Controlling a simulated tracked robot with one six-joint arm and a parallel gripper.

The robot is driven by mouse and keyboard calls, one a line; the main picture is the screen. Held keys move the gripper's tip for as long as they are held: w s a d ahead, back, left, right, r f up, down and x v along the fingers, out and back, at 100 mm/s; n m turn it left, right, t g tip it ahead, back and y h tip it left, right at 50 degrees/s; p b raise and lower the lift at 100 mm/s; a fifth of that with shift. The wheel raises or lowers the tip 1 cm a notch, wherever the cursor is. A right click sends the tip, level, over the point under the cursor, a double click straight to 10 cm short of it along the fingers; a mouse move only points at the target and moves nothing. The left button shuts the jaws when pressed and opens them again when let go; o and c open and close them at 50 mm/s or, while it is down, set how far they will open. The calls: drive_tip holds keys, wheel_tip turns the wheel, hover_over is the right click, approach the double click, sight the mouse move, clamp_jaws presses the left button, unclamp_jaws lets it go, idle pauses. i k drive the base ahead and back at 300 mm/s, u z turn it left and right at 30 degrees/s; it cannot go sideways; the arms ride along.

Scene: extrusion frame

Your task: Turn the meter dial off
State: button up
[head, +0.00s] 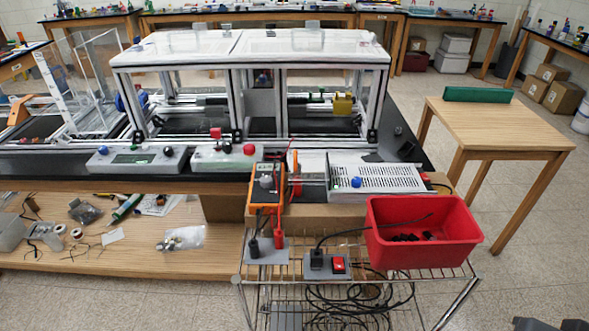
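An orange meter (257,200) stands in the middle of the head view, at the front of the bench setup. Its dial (266,182) is a round grey knob on the upper part of the meter face. The dial's pointer direction is too small to tell. A black plug (253,246) and a red plug (279,240) are below the meter. My gripper is not in view, and nothing touches the dial.
A grey slotted box (400,180) with a blue knob stands right of the meter. A red bin (425,236) and a switch box (328,266) sit on the wire rack (370,278) in front. A framed enclosure (236,90) stands behind. Open floor lies at right.

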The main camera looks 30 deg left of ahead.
sight(266, 182)
drive_tip(key=z, duration=0.55)
drive_tip(key=k, duration=1.55)
drive_tip(key=u, duration=1.65)
drive_tip(key=i, duration=0.55)
